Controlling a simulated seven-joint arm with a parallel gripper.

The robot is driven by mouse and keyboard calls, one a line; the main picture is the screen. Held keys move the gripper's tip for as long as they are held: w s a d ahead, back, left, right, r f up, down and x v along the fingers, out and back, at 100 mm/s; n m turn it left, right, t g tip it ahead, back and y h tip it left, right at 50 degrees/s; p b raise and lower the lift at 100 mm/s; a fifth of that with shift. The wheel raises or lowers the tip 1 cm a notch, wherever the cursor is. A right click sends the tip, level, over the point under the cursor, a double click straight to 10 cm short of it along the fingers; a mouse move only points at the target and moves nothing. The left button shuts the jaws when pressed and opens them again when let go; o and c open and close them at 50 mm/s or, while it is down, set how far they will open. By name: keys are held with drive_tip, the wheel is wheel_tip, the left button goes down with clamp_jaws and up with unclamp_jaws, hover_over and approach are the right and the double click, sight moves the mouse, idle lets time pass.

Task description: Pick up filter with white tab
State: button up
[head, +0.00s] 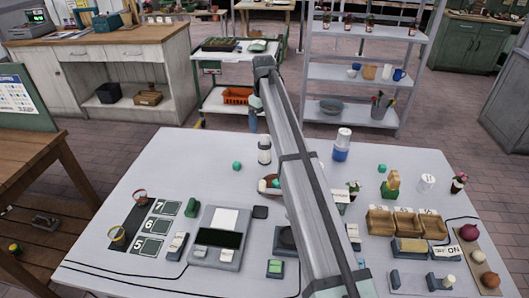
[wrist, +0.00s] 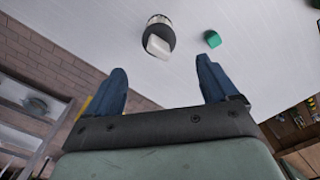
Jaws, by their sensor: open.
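A short, light cylinder with a dark band and a white block-like tab (wrist: 157,46) is in the wrist view, beyond my fingertips and slightly left of the middle between them. It looks like the pale jar-shaped piece with dark bands (head: 264,152) near the table's back edge in the head view. My gripper (wrist: 163,80) is open, with its two blue fingers wide apart and nothing between them. In the head view my gripper (head: 253,122) hangs above the table's back edge, above and slightly left of that piece, not touching it.
A white-and-blue container (head: 341,146) stands to the right. My arm crosses the grey table (head: 170,160) and hides part of its middle. Wooden bins (head: 407,222) stand at right.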

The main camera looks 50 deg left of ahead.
sight(264, 144)
wheel_tip(264, 144, down, 11)
drive_tip(key=shift+d, duration=0.15)
drive_tip(key=c, duration=1.1)
drive_tip(key=shift+c, duration=0.2)
drive_tip(key=shift+r, duration=0.15)
